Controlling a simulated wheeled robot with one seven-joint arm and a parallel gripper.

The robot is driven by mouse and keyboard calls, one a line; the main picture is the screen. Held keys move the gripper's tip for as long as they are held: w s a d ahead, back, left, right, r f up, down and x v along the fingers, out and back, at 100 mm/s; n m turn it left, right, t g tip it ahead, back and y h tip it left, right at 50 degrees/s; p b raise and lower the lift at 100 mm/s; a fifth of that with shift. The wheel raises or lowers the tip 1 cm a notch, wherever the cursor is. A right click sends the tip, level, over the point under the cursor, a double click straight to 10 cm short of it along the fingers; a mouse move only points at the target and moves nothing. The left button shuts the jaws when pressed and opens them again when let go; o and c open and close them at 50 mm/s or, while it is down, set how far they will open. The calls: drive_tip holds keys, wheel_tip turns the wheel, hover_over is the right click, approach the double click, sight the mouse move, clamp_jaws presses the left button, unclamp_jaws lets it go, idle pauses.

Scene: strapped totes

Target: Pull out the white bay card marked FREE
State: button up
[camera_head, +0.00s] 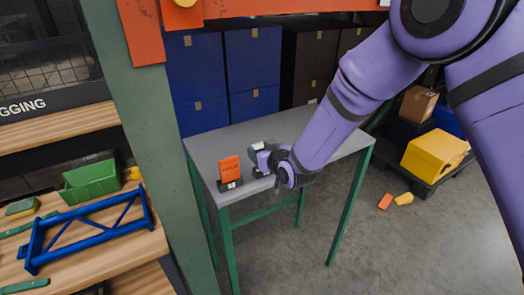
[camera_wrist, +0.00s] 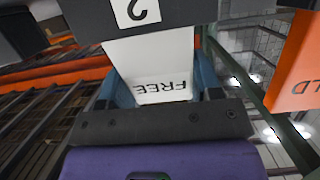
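My gripper (camera_wrist: 158,85) has one blue-grey finger along each side edge of the card. I cannot tell whether the fingers press on it. In the head view, my gripper (camera_head: 265,165) is low over the grey table (camera_head: 240,140), and my wrist hides most of the card and holder.
An orange card (camera_head: 230,168) stands in its own dark holder just left of my gripper; it also shows at the right of the wrist view (camera_wrist: 295,65). A green post (camera_head: 150,130) and wooden shelf with a blue frame (camera_head: 90,230) are left. Blue totes (camera_head: 195,75) stand behind the table.

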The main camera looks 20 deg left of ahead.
drive_tip(key=shift+w+a+r, duration=0.15)
drive_tip(key=shift+r, duration=0.65)
drive_tip(key=shift+w+a+r, duration=0.15)
drive_tip(key=shift+a+r, duration=0.05)
drive_tip(key=shift+r, duration=0.6)
drive_tip(key=shift+w+a+r, duration=0.15)
drive_tip(key=shift+r, duration=0.65)
drive_tip(key=shift+v, duration=5)
